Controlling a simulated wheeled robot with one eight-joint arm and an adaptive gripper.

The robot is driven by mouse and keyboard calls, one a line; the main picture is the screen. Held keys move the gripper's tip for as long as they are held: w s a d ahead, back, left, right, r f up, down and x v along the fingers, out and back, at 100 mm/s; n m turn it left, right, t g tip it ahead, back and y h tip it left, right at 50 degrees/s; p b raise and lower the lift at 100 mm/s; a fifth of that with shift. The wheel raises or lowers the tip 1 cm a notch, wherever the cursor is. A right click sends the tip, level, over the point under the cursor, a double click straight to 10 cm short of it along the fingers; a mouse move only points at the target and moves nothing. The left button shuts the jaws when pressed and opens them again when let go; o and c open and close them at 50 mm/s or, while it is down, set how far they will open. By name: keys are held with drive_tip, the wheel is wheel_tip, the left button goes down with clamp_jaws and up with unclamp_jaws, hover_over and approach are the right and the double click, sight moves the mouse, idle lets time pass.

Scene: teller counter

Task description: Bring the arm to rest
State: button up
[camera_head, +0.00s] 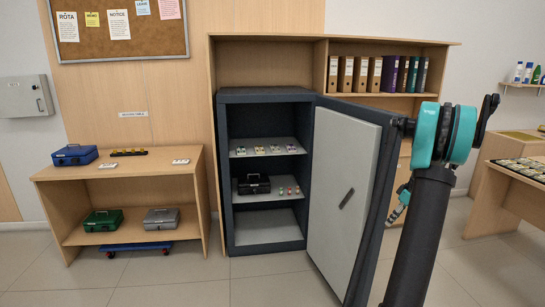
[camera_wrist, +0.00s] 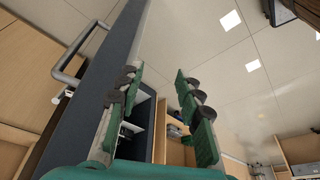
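My gripper (camera_wrist: 160,85) is open in the wrist view, its two green fingers spread with nothing held between them. In the head view, part of my gripper (camera_head: 399,204) shows low beside my dark arm, just right of the safe door; the arm hides much of it. The dark safe (camera_head: 222,170) stands with its door (camera_head: 342,180) swung wide open towards me. The door's edge (camera_wrist: 100,80) runs close along the left of the fingers in the wrist view, with a bar handle (camera_wrist: 72,68) beyond it. I cannot tell whether gripper and door touch.
Inside the safe are a black cash box (camera_head: 254,184) and small items. A wooden shelf unit (camera_head: 120,174) at left holds blue, green and grey boxes. Binders (camera_head: 377,74) stand above right. A counter (camera_head: 520,160) is at far right. Floor is clear at front left.

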drive_tip(key=s+a+r+m+h, duration=0.1)
drive_tip(key=s+a+r+m, duration=0.1)
drive_tip(key=s+a, duration=0.65)
drive_tip(key=s+a+r+m+h, duration=0.15)
drive_tip(key=s+a, duration=0.35)
drive_tip(key=a, duration=0.7)
drive_tip(key=s+a+f+m, duration=0.1)
drive_tip(key=s+a, duration=0.2)
drive_tip(key=s, duration=0.3)
drive_tip(key=s+a+f+m+t, duration=0.1)
drive_tip(key=s+a+f+m, duration=0.1)
drive_tip(key=s, duration=0.4)
drive_tip(key=s+a+f+m, duration=0.2)
drive_tip(key=s+a, duration=0.2)
drive_tip(key=s, duration=0.2)
drive_tip(key=shift+s+a+f+t, duration=0.2)
drive_tip(key=shift+s+a+t, duration=0.1)
drive_tip(key=shift+a, duration=0.1)
